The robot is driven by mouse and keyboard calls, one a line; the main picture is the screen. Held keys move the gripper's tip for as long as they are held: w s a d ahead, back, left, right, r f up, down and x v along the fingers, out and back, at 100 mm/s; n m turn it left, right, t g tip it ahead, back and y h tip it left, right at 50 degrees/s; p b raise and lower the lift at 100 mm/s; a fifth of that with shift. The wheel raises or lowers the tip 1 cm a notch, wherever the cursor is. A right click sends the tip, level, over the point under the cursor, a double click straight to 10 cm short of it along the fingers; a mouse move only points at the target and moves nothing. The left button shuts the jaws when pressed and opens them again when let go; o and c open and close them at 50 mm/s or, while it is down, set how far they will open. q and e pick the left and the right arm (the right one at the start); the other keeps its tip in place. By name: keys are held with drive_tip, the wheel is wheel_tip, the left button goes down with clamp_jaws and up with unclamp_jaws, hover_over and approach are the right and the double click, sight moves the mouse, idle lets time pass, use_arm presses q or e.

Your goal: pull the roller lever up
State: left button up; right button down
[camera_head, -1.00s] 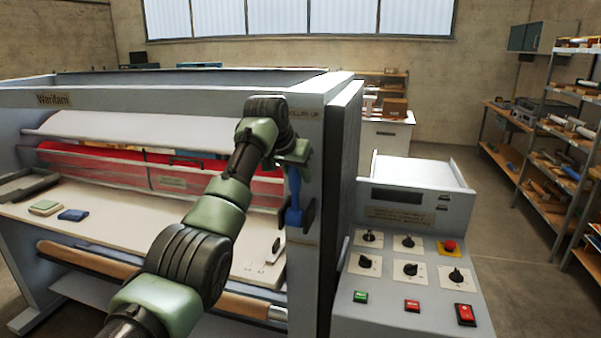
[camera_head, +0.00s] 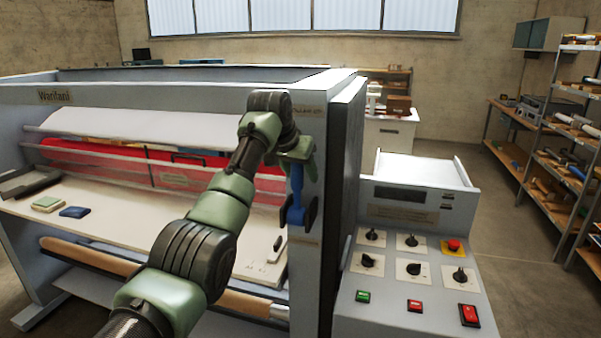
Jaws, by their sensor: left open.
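The blue roller lever (camera_head: 297,213) is on the right front post of the grey laminator (camera_head: 180,88), below a small label that is partly covered by my arm. It hangs down along a dark bracket. My left gripper (camera_head: 299,165) is open at the upper part of the lever, with its hand pointing toward the post. My wrist and forearm hide part of the gripper, and I cannot tell whether the fingers touch the lever. My right gripper is not in view.
A control panel (camera_head: 415,240) with knobs, buttons and a red emergency stop (camera_head: 453,246) stands right of the post. The feed table (camera_head: 135,222) carries small green and blue pads (camera_head: 73,212). Shelves (camera_head: 565,180) line the right wall; the floor before them is clear.

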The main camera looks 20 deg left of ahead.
use_arm(q)
drive_tip(key=d+b+v, duration=0.1)
drive_tip(key=b+v, duration=0.2)
drive_tip(key=v, duration=0.4)
drive_tip(key=shift+s+a+r, duration=0.2)
drive_tip(key=shift+a+r, duration=0.1)
drive_tip(key=shift+a, duration=0.25)
